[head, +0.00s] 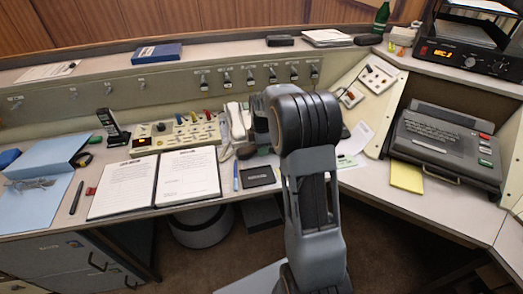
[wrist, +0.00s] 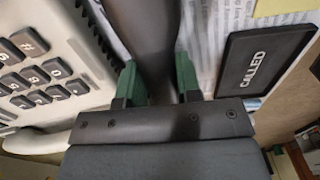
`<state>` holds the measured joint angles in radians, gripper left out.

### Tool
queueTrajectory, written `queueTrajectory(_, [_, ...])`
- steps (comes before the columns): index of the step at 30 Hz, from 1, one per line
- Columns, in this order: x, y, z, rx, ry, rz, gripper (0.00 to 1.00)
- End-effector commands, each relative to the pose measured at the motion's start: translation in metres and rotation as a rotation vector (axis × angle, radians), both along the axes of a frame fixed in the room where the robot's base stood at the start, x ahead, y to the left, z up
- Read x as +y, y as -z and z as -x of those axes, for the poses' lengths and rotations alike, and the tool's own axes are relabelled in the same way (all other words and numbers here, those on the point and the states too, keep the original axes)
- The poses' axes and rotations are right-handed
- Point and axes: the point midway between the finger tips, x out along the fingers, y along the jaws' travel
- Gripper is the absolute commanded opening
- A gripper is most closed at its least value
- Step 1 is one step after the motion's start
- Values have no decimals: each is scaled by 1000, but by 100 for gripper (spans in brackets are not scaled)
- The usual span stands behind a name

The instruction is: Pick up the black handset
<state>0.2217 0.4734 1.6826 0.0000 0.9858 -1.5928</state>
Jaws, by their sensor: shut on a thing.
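In the wrist view my gripper (wrist: 158,82) has its two green-padded fingers on either side of a dark, smooth handset (wrist: 155,35). It is shut on the handset, which runs up out of the top of the picture. The handset's ends are not visible, and I cannot tell whether it is clear of the desk. In the head view my arm hides the gripper and the held handset. Another black handset (head: 112,128), upright with a stubby aerial, stands at the left of the desk.
A pale keypad telephone (wrist: 55,60) is close on the left of the gripper, and a black "CALLED" plate (wrist: 262,58) on the right. In the head view, an open binder (head: 158,182), a switch panel (head: 175,135) and a grey typewriter-like machine (head: 440,140) occupy the desk.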

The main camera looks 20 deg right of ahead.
Motion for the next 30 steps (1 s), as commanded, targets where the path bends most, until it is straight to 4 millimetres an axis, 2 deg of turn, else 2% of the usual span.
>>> queueTrajectory(1, [0,0,0,0,0,0,16])
queueTrajectory(6, [0,0,0,-1,0,0,0])
queueTrajectory(13, [0,-2,0,-2,0,0,0])
queueTrajectory(17, [0,-10,-1,-4,0,1,0])
queueTrajectory(23, [0,-38,2,-4,0,1,0])
queueTrajectory(30, [2,-88,44,-7,0,1,0])
